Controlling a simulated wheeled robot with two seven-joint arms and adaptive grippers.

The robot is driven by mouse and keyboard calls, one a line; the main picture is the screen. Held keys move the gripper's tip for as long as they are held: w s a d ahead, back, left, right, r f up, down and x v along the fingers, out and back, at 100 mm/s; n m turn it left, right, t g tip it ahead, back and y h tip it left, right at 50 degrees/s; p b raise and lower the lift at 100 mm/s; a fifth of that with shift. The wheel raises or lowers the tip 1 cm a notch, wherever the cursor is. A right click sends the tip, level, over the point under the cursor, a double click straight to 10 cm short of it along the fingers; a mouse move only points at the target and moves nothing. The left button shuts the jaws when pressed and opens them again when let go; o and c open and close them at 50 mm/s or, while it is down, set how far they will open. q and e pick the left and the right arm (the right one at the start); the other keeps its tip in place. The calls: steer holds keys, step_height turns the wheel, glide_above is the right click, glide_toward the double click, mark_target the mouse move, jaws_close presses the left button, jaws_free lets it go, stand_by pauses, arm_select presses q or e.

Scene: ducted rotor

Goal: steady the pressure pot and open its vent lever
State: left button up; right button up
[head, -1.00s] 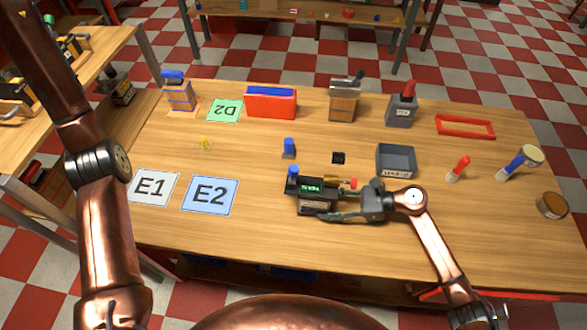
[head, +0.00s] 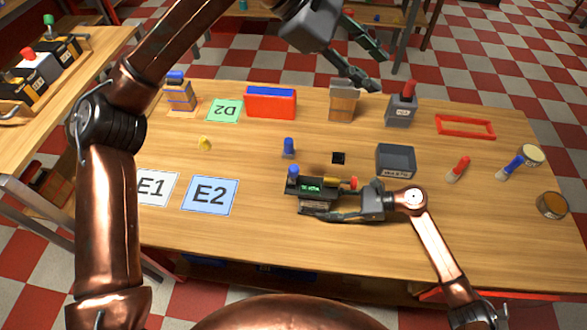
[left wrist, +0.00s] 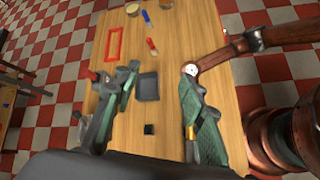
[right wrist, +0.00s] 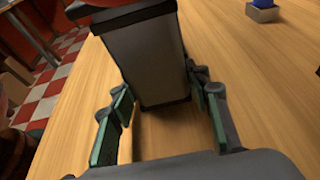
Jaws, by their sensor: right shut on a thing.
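A device with a dark top, a green display, a blue knob and a red knob (head: 310,187) stands near the table's front. I take it to be the pressure pot; which part is its vent lever I cannot tell. My right gripper (head: 335,210) is shut on its lower body. In the right wrist view, its grey body (right wrist: 147,55) with dark edges stands upright between the fingers (right wrist: 160,100). My left gripper (head: 380,70) is open and empty, high over the back of the table, away from the device. In the left wrist view its fingers (left wrist: 160,70) are wide apart.
A box (head: 342,103) and a grey block with red top (head: 401,108) stand at the back. The front left holds mats E1 (head: 158,188) and E2 (head: 210,196).

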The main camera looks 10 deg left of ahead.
arm_select(q)
steer(key=a+f+m+y, duration=0.2)
steer(key=a+f+y, duration=0.15)
steer(key=f, duration=0.75)
steer(key=m+g+y, duration=0.2)
steer(key=m+y, duration=0.1)
steer(key=y, duration=0.4)
glide_toward(294, 168)
steer(key=f, duration=1.1)
steer(key=shift+s+a, duration=0.1)
steer(key=shift+a, duration=0.2)
jaws_close()
